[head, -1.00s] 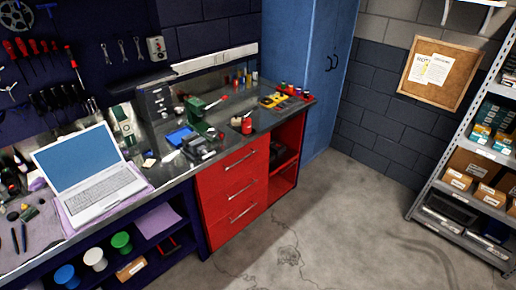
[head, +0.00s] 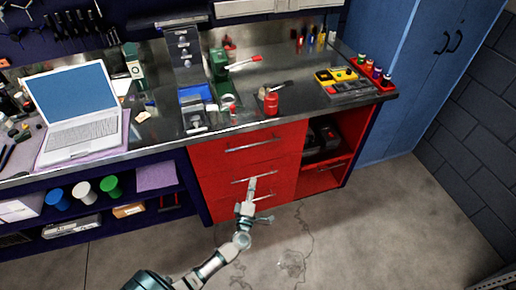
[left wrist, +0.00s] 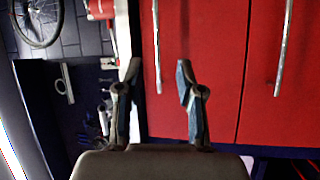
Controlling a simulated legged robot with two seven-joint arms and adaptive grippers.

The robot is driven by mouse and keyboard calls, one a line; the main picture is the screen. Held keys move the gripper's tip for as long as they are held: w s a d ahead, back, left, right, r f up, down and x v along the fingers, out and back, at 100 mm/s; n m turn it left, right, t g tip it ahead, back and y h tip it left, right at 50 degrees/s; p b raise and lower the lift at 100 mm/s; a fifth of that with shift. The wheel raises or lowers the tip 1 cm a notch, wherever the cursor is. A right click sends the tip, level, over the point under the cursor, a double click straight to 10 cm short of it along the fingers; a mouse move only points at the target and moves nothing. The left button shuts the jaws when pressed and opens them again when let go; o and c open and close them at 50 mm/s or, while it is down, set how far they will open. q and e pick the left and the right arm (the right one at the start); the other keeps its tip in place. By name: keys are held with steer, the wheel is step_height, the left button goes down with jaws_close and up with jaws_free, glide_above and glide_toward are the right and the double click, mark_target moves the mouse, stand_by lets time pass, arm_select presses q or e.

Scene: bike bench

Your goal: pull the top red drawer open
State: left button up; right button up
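The red drawer unit has stacked drawers with silver bar handles. The top red drawer (head: 225,157) looks closed, just under the worktop, and its handle (head: 253,145) is clear in the head view. My left gripper (head: 253,190) is in front of the unit and overlaps the middle and lower drawers in the head view. In the left wrist view, which is turned sideways, my left gripper (left wrist: 157,75) is open. The top drawer's handle (left wrist: 157,45) appears between its fingertips, ahead of them, with no visible contact. The second drawer's handle (left wrist: 284,48) is farther right. My right gripper is not in view.
The metal worktop (head: 310,110) above holds a laptop (head: 78,108), a red can (head: 271,103) and tools. An open red shelf (head: 320,178) is right of the drawers, beside a blue cabinet (head: 410,80). The concrete floor (head: 390,230) in front is clear.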

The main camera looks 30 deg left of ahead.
arm_select(q)
steer(key=a+r+n+y, duration=0.1)
steer(key=a+n+y, duration=0.1)
steer(key=b, duration=0.2)
glide_toward(253, 145)
steer(key=w+a, duration=0.2)
steer(key=w, duration=0.2)
steer(key=shift+g, duration=0.4)
steer(key=x, duration=0.5)
steer(key=shift+w+r+b, duration=0.2)
steer(key=shift+r+b, duration=0.15)
steer(key=shift+b, duration=0.05)
steer(key=shift+w+a, duration=0.25)
steer(key=shift+a, duration=0.2)
steer(key=shift+d+r, duration=0.15)
steer(key=shift+d, duration=0.05)
steer(key=shift+c, duration=0.7)
steer(key=shift+d, duration=0.1)
jaws_close()
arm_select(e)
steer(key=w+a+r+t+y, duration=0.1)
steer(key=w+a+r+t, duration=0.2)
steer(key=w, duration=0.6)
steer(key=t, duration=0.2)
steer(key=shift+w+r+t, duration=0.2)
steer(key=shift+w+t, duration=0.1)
